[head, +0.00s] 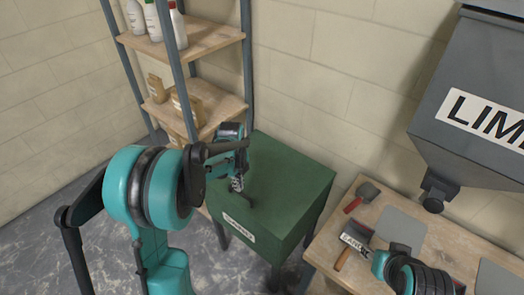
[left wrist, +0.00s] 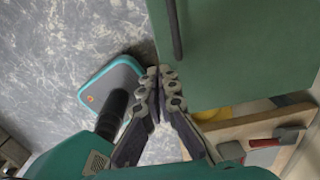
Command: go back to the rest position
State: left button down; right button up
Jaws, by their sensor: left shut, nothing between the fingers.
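My left gripper (head: 238,184) hangs in front of the shelf, over the green cabinet top in the head view. Its fingers are together and empty. In the left wrist view the closed fingertips (left wrist: 158,72) show beside the green cabinet, with grey floor behind them. I cannot tell the exact gap between the fingers and the cabinet.
The green cabinet (head: 290,175) stands between a shelf (head: 205,38) with bottles and a wooden workbench (head: 330,235). A grey lime hopper (head: 470,75) hangs above. Open floor (head: 40,245) lies left.

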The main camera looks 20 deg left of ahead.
pick_arm(q)
jog(key=shift+d, duration=0.1)
